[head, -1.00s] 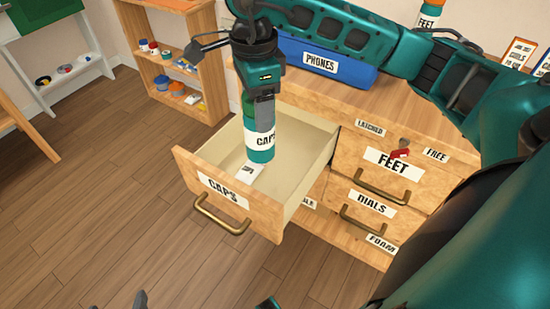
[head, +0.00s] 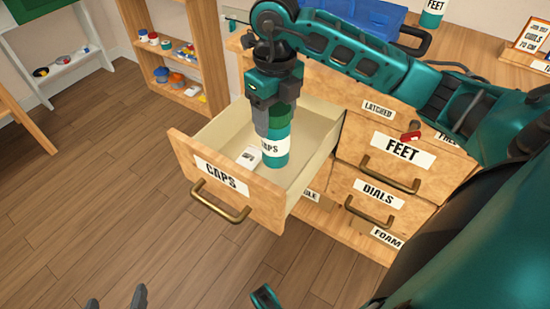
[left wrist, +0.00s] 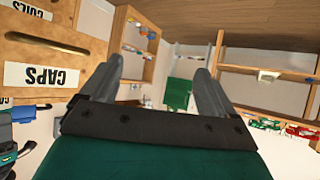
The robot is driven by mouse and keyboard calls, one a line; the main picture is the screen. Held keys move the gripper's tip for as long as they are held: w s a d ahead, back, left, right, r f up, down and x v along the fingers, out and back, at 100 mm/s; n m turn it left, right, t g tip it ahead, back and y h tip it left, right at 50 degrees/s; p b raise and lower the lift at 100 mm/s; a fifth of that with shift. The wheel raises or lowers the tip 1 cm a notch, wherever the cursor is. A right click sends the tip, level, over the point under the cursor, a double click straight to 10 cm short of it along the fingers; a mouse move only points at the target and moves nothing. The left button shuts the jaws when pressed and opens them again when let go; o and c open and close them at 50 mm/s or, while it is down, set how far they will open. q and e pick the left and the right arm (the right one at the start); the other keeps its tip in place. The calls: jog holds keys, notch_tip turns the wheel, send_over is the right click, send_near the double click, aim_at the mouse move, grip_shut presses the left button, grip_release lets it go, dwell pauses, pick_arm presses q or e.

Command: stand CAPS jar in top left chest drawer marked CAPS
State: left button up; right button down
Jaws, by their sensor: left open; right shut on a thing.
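The CAPS jar (head: 276,152), teal with a white label, is upright inside the open top left drawer (head: 225,183), whose front reads CAPS. My right gripper (head: 277,123) comes from above and is shut on the jar's upper part. Whether the jar's base touches the drawer floor I cannot tell. My left gripper (head: 117,300) is open and empty at the bottom edge, low in front of the chest and apart from it. Its two fingers (left wrist: 158,92) also show in the left wrist view, with the CAPS drawer front (left wrist: 45,75) at the left.
A small white card (head: 249,158) lies in the drawer beside the jar. Closed FEET (head: 403,148) and DIALS (head: 374,195) drawers are to the right. A FEET jar (head: 433,12) and blue case (head: 350,12) stand on the chest. The floor at left is clear.

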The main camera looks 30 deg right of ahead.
aim_at(275, 157)
notch_tip(275, 157, down, 8)
jog(key=shift+f+b, duration=0.2)
jog(key=shift+b, duration=0.7)
notch_tip(275, 157, down, 4)
jog(key=shift+r+b, duration=0.2)
jog(key=shift+b, duration=0.4)
pick_arm(q)
jog(key=shift+w+d+f, duration=0.15)
jog(key=shift+d+f, duration=0.45)
jog(key=shift+d, duration=0.05)
pick_arm(e)
jog(key=shift+f, duration=0.1)
jog(key=shift+c, duration=1.2)
grip_release()
jog(key=shift+f, duration=0.1)
pick_arm(q)
jog(key=shift+f, duration=0.1)
jog(key=shift+a, duration=0.1)
